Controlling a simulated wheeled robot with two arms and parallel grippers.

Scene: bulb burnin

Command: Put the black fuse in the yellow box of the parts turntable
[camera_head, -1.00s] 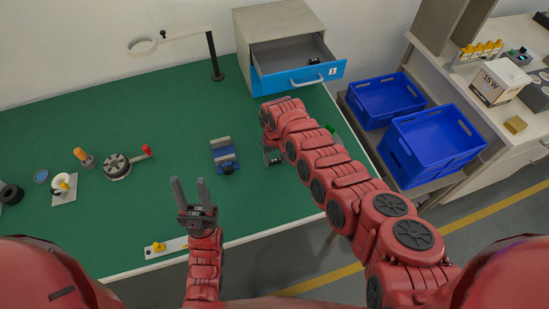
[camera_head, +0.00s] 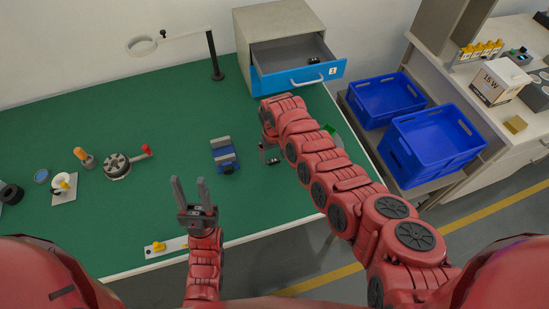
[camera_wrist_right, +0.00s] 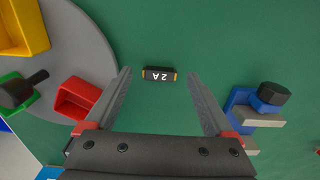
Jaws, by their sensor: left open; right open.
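The black fuse (camera_wrist_right: 160,75), marked 2A with gold ends, lies on the green mat. It also shows in the head view (camera_head: 274,161) beside the right gripper's tip. My right gripper (camera_wrist_right: 160,82) is open above the mat, pointing down, with the fuse between its fingertips in the picture and not gripped. The parts turntable (camera_wrist_right: 85,45) is a grey disc at the left of the wrist view. Its yellow box (camera_wrist_right: 30,25) is at the upper left corner, partly cut off. The right arm hides most of the turntable in the head view. My left gripper (camera_head: 194,196) is open and empty.
A red box (camera_wrist_right: 78,98) and a green box (camera_wrist_right: 12,100) with a black part are on the turntable. A blue clamp-like fixture (camera_head: 224,156) stands left of the right gripper. An open drawer (camera_head: 300,75) is behind. Blue crates (camera_head: 435,145) stand right of the bench.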

